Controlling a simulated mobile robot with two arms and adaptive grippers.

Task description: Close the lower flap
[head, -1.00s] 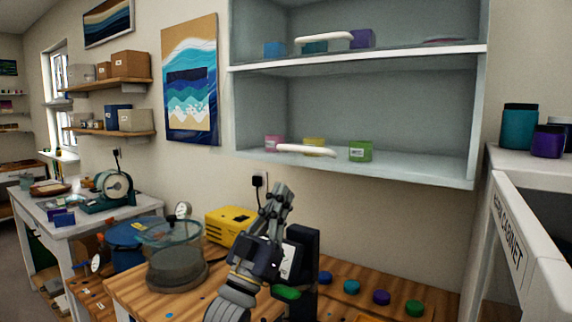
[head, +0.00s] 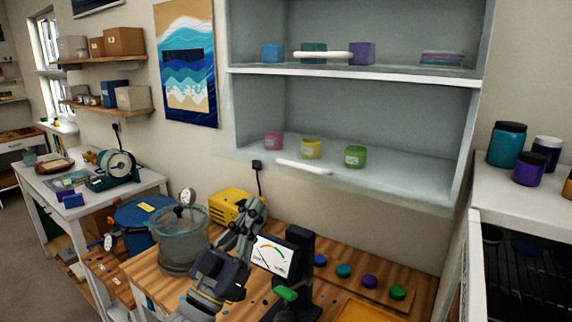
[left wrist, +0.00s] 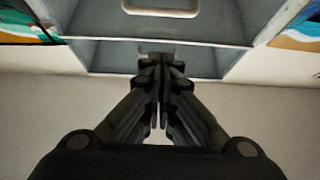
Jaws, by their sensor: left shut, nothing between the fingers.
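The wall cabinet (head: 352,72) has an upper and a lower compartment. A pale, see-through lower flap (head: 390,187) seems to jut out at the bottom of the lower compartment; its exact angle is hard to tell. Its white handle (head: 304,168) lies near the front edge. My left gripper (head: 256,206) is shut and empty, pointing up over the bench, below and apart from the flap. In the left wrist view its fingers (left wrist: 161,62) are together below the cabinet, with a pale rounded handle (left wrist: 160,10) at the top. My right gripper is not in view.
Pink (head: 273,141), yellow (head: 311,148) and green (head: 355,156) jars stand in the lower compartment. A second white handle (head: 322,54) fronts the upper one. A display on a stand (head: 272,256), a clear pot (head: 180,240) and a yellow machine (head: 235,203) surround my left arm.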

